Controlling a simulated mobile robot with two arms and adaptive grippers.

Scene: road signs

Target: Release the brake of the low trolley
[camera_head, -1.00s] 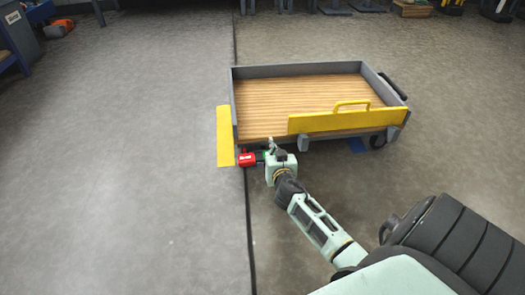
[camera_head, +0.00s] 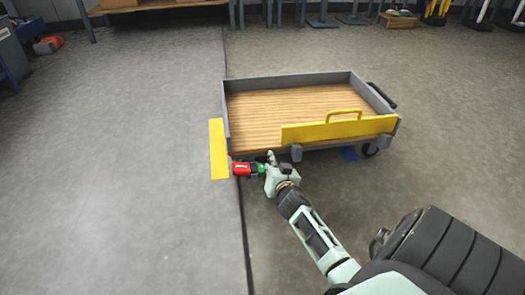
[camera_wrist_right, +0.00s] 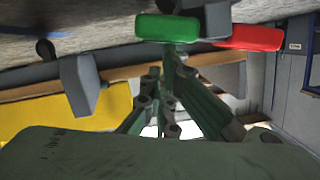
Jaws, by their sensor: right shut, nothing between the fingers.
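The low trolley (camera_head: 350,77) stands ahead, with a wooden deck, grey rims and a yellow side board (camera_head: 340,129). At its near left corner, low down, is a brake pedal with a red part (camera_head: 242,168) and a green part (camera_head: 258,169). In the right wrist view the green part (camera_wrist_right: 165,27) and red part (camera_wrist_right: 250,38) show close beyond the fingertips. My right gripper (camera_head: 267,167) is shut and empty, right beside the green part. I cannot tell whether it touches. It also shows in the right wrist view (camera_wrist_right: 168,68). My left gripper is not in view.
A yellow strip (camera_head: 219,149) lies at the trolley's left end, beside a dark floor line (camera_head: 243,225). The floor at left is open. Benches and stands line the back.

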